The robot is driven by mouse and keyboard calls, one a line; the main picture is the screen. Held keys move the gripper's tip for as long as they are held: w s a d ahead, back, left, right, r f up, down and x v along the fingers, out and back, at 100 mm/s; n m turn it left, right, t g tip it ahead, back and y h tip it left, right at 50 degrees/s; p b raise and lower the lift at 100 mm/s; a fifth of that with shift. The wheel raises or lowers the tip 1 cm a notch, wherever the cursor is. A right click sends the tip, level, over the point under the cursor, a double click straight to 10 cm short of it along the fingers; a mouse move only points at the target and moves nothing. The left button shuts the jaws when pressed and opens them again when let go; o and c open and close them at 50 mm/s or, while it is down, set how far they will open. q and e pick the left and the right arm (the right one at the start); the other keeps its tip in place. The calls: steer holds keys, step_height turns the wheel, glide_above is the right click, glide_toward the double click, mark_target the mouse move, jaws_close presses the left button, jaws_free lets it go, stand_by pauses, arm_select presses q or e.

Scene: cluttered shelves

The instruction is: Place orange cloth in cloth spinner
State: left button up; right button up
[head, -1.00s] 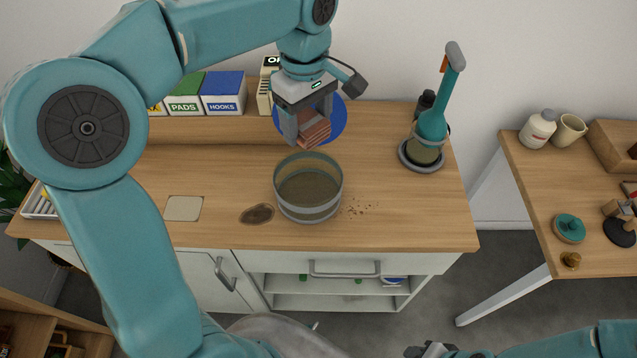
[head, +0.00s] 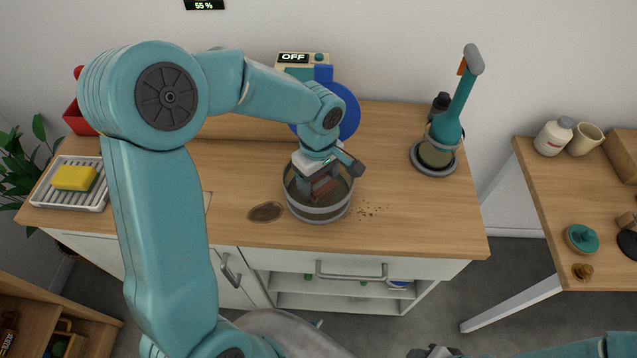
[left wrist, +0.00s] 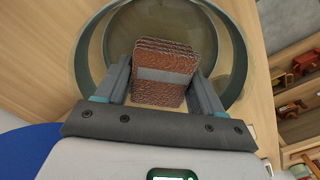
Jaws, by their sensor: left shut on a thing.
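My left gripper (head: 321,190) is shut on a folded, reddish-brown, block-like cloth (head: 324,184), low inside the mouth of a round see-through tub with grey bands (head: 318,215). The tub looks like the cloth spinner. In the left wrist view the cloth (left wrist: 164,70) sits between the two fingers, with a grey strip across it, and the tub's rim (left wrist: 240,55) curves around it. Whether the cloth touches the tub's floor is hard to tell. Only part of my right gripper (head: 432,351) shows at the bottom edge; its jaws are unclear.
A machine with an OFF display (head: 293,58) and blue disc (head: 347,110) stands behind the tub. A teal long-handled tool (head: 447,128) stands right of it. Brown crumbs (head: 372,209) and a dark stain (head: 266,212) flank the tub. A yellow sponge (head: 74,177) lies on a rack at left.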

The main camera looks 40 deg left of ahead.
mark_target(318, 181)
arm_select(q)
steer(key=shift+s+f, duration=0.15)
steer(key=shift+f, duration=0.75)
steer(key=shift+f, duration=0.2)
steer(key=o, duration=1)
steer(key=shift+r, duration=0.1)
steer(key=shift+r, duration=0.1)
step_height(318, 181, up, 12)
